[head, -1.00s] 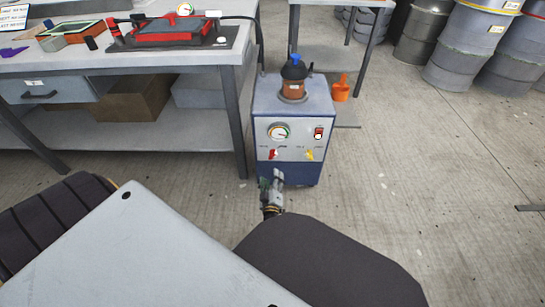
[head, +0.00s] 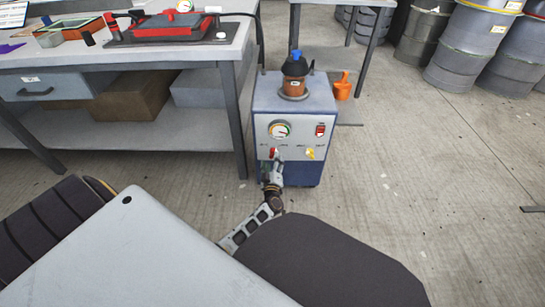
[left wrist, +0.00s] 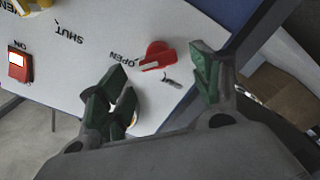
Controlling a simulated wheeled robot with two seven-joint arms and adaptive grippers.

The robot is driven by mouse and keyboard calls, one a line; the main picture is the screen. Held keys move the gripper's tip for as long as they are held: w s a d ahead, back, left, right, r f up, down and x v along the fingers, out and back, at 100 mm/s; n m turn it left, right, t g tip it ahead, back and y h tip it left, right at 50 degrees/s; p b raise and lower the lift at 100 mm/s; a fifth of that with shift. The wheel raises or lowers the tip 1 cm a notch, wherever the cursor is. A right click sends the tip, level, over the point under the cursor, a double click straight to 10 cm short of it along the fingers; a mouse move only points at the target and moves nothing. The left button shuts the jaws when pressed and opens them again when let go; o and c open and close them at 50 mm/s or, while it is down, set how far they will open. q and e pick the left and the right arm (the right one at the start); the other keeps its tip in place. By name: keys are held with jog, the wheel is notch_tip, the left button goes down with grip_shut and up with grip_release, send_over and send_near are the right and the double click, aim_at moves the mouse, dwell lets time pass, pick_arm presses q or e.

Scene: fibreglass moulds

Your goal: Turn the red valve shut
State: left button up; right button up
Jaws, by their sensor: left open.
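The red valve (head: 273,152) is a small knob low on the left of the pump cabinet's front panel. In the left wrist view the red valve (left wrist: 158,54) has a white stripe, whose end lies near the OPEN label. The SHUT label (left wrist: 68,35) is farther left there. My left gripper (head: 273,171) is at the panel, just below the valve in the head view. In the left wrist view the gripper (left wrist: 160,85) is open, its green-padded fingers on either side of the valve, with no visible grip on it. My right gripper is not in view.
The blue-grey cabinet (head: 260,100) also carries a yellow valve (head: 310,153), a gauge (head: 279,129) and a red switch (head: 320,130). A brown pot (head: 294,84) stands on top. A workbench (head: 225,50) is at left, and open floor (head: 420,160) lies to the right.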

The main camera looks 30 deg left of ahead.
aim_at(272, 156)
pick_arm(q)
jog(key=b+x, duration=0.1)
jog(key=x, duration=0.3)
jog(key=shift+b, duration=0.35)
jog(key=shift+w+a, duration=0.25)
jog(key=shift+w, duration=0.25)
jog(key=c, duration=1)
jog(key=shift+c, duration=0.3)
